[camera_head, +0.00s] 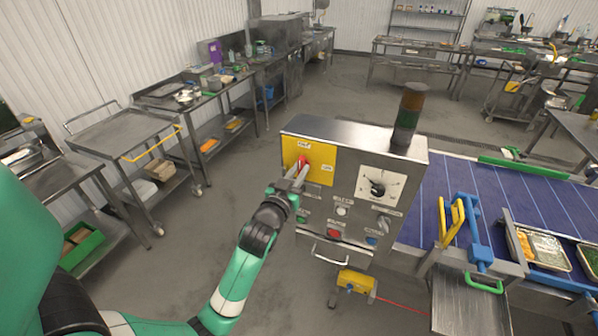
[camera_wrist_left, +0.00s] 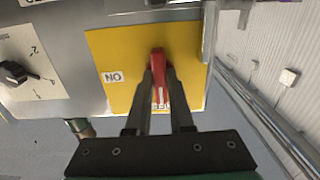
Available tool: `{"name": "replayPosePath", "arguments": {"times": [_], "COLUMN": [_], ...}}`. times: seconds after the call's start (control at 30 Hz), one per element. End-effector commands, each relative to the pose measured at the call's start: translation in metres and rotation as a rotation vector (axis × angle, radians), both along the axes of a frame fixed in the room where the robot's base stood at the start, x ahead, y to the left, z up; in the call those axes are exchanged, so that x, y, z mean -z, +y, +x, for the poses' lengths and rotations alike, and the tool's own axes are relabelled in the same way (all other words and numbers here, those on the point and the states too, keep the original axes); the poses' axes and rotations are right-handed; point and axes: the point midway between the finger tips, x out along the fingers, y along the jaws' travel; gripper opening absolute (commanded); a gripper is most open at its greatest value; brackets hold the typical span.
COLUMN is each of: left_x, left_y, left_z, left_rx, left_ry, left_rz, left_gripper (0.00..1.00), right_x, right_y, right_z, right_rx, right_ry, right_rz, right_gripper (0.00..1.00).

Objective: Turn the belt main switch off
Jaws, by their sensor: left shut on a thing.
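The belt main switch is a red handle (camera_head: 303,160) on a yellow plate (camera_head: 321,160) on the front of a steel control box (camera_head: 345,133). In the left wrist view the red handle (camera_wrist_left: 157,62) stands between my fingers, in line with them. The "ON" label (camera_wrist_left: 112,77) is to its left on the plate. A second label lies partly hidden between the fingers. My left gripper (camera_head: 300,171) reaches the plate, and it also shows in the left wrist view (camera_wrist_left: 158,80), shut on the red handle. My right gripper is not in view.
A dial (camera_head: 378,188), buttons and a stack light (camera_head: 408,115) are on the box. A blue belt (camera_head: 470,205) runs to the right, with food trays (camera_head: 545,250) at its side. A steel cart (camera_head: 110,160) stands left. The floor between is clear.

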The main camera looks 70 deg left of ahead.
Motion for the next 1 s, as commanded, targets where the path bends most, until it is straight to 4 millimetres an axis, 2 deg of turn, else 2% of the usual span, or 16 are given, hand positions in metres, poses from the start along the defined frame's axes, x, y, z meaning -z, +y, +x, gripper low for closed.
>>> {"name": "replayPosePath", "arguments": {"times": [0.1, 0.13, 0.27, 0.57, 0.67, 0.77, 1.0], "left_x": [-0.001, -0.001, 0.0, 0.0, 0.001, 0.002, 0.002], "left_y": [0.0, 0.0, 0.0, -0.001, -0.007, -0.02, -0.066], "left_z": [0.0, 0.0, 0.0, 0.0, -0.005, -0.015, -0.051], "left_rx": [0.001, 0.0, 0.0, 0.0, 0.001, 0.001, 0.003], "left_ry": [-0.002, -0.002, -0.001, 0.0, 0.001, 0.001, 0.001], "left_rz": [0.0, 0.0, 0.0, 0.0, -0.002, 0.0, 0.0], "left_gripper": [0.0, 0.26, 0.49, 0.5, 0.5, 0.5, 0.5], "right_x": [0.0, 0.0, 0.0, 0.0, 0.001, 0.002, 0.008], "right_y": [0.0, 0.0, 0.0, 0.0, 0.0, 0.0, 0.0], "right_z": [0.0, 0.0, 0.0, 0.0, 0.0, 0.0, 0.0], "right_rx": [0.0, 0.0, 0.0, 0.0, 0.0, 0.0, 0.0], "right_ry": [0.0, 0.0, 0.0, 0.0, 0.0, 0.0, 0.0], "right_rz": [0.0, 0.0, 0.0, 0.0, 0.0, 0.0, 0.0], "right_gripper": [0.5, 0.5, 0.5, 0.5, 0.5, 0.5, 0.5]}}
